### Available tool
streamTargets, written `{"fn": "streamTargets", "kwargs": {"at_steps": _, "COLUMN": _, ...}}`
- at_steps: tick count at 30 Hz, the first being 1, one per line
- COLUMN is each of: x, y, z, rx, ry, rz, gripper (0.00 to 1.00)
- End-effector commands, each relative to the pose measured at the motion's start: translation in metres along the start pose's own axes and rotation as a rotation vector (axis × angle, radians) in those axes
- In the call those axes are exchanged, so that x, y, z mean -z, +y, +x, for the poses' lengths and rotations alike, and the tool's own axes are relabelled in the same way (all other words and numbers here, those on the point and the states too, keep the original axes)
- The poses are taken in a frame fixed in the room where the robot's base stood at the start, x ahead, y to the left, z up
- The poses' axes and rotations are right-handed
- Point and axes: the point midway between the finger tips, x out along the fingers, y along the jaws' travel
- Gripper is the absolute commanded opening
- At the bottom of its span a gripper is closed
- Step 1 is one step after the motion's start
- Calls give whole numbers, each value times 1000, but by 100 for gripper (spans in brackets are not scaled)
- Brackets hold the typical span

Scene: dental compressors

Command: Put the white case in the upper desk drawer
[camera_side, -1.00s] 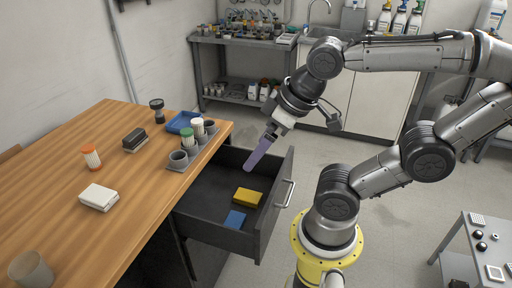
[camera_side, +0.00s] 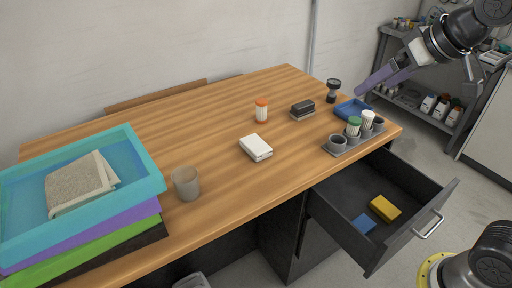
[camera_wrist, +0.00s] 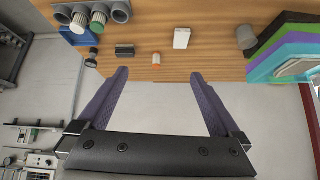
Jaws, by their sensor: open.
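The white case (camera_side: 256,147) lies flat on the wooden desk, near its middle. It also shows in the wrist view (camera_wrist: 182,38), beyond my fingertips. The upper desk drawer (camera_side: 338,208) is pulled open at the desk's right end. A yellow block (camera_side: 384,208) and a blue block (camera_side: 362,224) lie inside it, with bare floor around them. My gripper (camera_side: 360,91) is above the back right of the desk, apart from the case. In the wrist view my gripper (camera_wrist: 158,76) has its two purple fingers wide apart with nothing between them.
A holder with several cups and bottles (camera_side: 354,139) and a blue tray (camera_side: 352,109) stand beside the drawer. An orange-capped bottle (camera_side: 261,110), a black block (camera_side: 303,108) and a dark round-topped item (camera_side: 333,90) stand behind. A beige cup (camera_side: 186,183) and stacked trays (camera_side: 150,165) are left.

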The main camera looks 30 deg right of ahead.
Motion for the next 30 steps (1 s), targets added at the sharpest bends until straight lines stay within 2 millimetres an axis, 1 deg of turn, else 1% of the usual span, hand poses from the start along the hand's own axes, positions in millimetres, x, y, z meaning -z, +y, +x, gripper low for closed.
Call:
{"fn": "streamTargets", "kwargs": {"at_steps": 1, "x": 21, "y": -6, "z": 17, "rx": 1, "ry": -11, "rz": -1, "gripper": 100}}
{"fn": "streamTargets", "kwargs": {"at_steps": 2, "x": 33, "y": -10, "z": 26, "rx": 2, "ry": -12, "rz": -2, "gripper": 100}}
{"fn": "streamTargets", "kwargs": {"at_steps": 3, "x": 48, "y": -15, "z": 39, "rx": 3, "ry": -16, "rz": -1, "gripper": 100}}
{"fn": "streamTargets", "kwargs": {"at_steps": 5, "x": 67, "y": -23, "z": 61, "rx": 5, "ry": -26, "rz": -3, "gripper": 100}}
{"fn": "streamTargets", "kwargs": {"at_steps": 6, "x": 78, "y": -28, "z": 77, "rx": 6, "ry": -33, "rz": -5, "gripper": 100}}
{"fn": "streamTargets", "kwargs": {"at_steps": 8, "x": 92, "y": -37, "z": 103, "rx": 8, "ry": -47, "rz": -9, "gripper": 100}}
{"fn": "streamTargets", "kwargs": {"at_steps": 9, "x": 100, "y": -43, "z": 122, "rx": 8, "ry": -58, "rz": -13, "gripper": 100}}
{"fn": "streamTargets", "kwargs": {"at_steps": 11, "x": 108, "y": -53, "z": 151, "rx": 9, "ry": -79, "rz": -22, "gripper": 100}}
{"fn": "streamTargets", "kwargs": {"at_steps": 12, "x": 110, "y": -59, "z": 171, "rx": 8, "ry": -95, "rz": -28, "gripper": 100}}
{"fn": "streamTargets", "kwargs": {"at_steps": 14, "x": 111, "y": -68, "z": 200, "rx": 9, "ry": -119, "rz": -39, "gripper": 100}}
{"fn": "streamTargets", "kwargs": {"at_steps": 15, "x": 110, "y": -73, "z": 218, "rx": 8, "ry": -138, "rz": -48, "gripper": 100}}
{"fn": "streamTargets", "kwargs": {"at_steps": 18, "x": 98, "y": -83, "z": 257, "rx": 6, "ry": -187, "rz": -67, "gripper": 100}}
{"fn": "streamTargets", "kwargs": {"at_steps": 21, "x": 83, "y": -90, "z": 283, "rx": 3, "ry": -234, "rz": -82, "gripper": 100}}
{"fn": "streamTargets", "kwargs": {"at_steps": 24, "x": 70, "y": -92, "z": 296, "rx": 0, "ry": -264, "rz": -91, "gripper": 100}}
{"fn": "streamTargets", "kwargs": {"at_steps": 28, "x": 64, "y": -94, "z": 310, "rx": 0, "ry": -273, "rz": -95, "gripper": 100}}
{"fn": "streamTargets", "kwargs": {"at_steps": 30, "x": 60, "y": -94, "z": 322, "rx": 0, "ry": -273, "rz": -94, "gripper": 100}}
